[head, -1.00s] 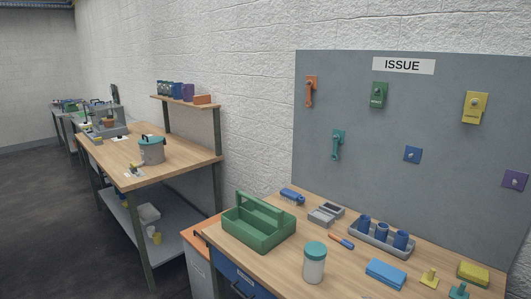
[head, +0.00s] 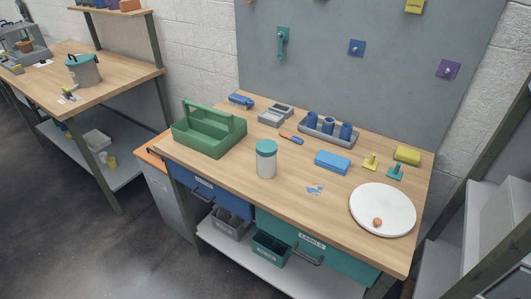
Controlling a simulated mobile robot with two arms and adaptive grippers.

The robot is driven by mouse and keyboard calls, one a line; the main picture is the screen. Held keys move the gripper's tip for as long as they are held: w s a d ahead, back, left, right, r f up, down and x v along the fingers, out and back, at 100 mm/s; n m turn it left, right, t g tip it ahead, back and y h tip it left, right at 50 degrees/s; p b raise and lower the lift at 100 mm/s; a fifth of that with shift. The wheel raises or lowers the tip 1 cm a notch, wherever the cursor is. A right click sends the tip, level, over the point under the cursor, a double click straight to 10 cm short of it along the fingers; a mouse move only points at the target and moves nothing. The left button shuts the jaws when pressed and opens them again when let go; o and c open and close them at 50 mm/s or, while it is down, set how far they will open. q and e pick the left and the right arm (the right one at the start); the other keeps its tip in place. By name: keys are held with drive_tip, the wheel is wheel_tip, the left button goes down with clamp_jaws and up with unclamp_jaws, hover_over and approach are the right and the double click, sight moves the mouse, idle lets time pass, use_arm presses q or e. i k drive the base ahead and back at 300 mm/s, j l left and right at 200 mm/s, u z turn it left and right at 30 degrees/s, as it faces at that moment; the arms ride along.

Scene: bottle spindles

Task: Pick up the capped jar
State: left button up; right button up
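The capped jar (head: 266,160) stands upright on the wooden workbench, near its front edge. It has a pale, whitish body and a teal cap. The green tote (head: 209,132) with a handle stands to its left, with a gap between them. Neither of my grippers is in the head view.
Behind the jar on the workbench (head: 232,182) are a grey rack (head: 317,134) with blue cups, a blue block (head: 333,161) and an orange-and-blue tool (head: 291,138). A white round plate (head: 382,210) with a small brown item lies at right. The bench front beside the jar is mostly clear.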

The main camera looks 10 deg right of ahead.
sight(267, 166)
drive_tip(key=z, duration=0.2)
drive_tip(key=i+j+z, duration=0.15)
drive_tip(key=z, duration=0.2)
drive_tip(key=i+j+z, duration=0.1)
drive_tip(key=j+z, duration=0.2)
drive_tip(key=i+j+z, duration=0.1)
drive_tip(key=z, duration=0.25)
